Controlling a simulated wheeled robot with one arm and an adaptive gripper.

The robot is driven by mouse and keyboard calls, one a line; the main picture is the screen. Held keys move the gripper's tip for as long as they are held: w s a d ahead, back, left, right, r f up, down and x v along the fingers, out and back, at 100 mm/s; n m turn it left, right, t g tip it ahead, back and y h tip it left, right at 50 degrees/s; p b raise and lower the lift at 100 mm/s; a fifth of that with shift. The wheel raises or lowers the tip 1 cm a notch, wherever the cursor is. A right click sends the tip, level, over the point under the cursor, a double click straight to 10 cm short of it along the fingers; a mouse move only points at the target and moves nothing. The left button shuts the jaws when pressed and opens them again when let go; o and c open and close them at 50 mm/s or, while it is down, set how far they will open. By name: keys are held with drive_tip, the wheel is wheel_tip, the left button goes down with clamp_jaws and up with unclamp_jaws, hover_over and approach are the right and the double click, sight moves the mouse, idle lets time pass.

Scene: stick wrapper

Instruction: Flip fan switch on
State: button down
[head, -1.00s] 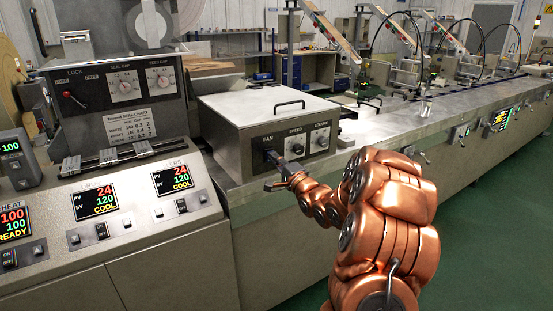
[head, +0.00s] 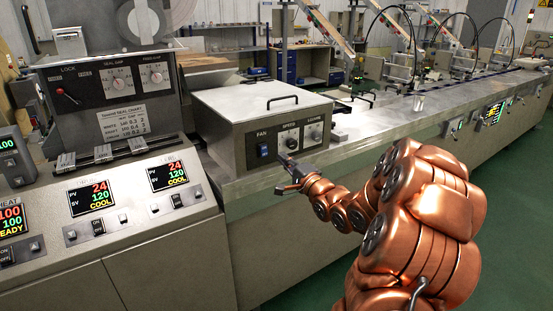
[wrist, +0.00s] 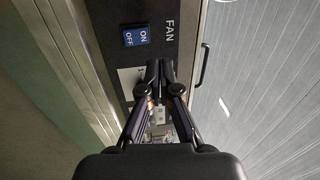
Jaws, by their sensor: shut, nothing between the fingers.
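The fan switch (head: 263,151) is a small blue rocker under the FAN label on the dark front panel of a grey metal box (head: 225,110). It also shows in the wrist view (wrist: 136,37), with ON and OFF printed on it. I cannot tell which side is pressed. My gripper (head: 283,160) is shut and empty, in front of the panel and a little right of and below the switch. In the wrist view its fingertips (wrist: 160,66) are together, apart from the switch in the picture.
Two knobs, SPEED (head: 290,141) and LOUVRE (head: 315,133), sit right of the switch. The box has a black handle (head: 283,100) on its lid. A control console (head: 110,215) with displays stands at left. The long metal counter (head: 400,125) runs to the right.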

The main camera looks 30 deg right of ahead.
drive_tip(key=shift+s+r+b, duration=0.2)
drive_tip(key=shift+s+r, duration=0.05)
drive_tip(key=shift+s, duration=1)
drive_tip(key=shift+s+r+b, duration=0.15)
drive_tip(key=shift+s+r, duration=0.05)
drive_tip(key=shift+s, duration=1)
drive_tip(key=shift+a, duration=0.1)
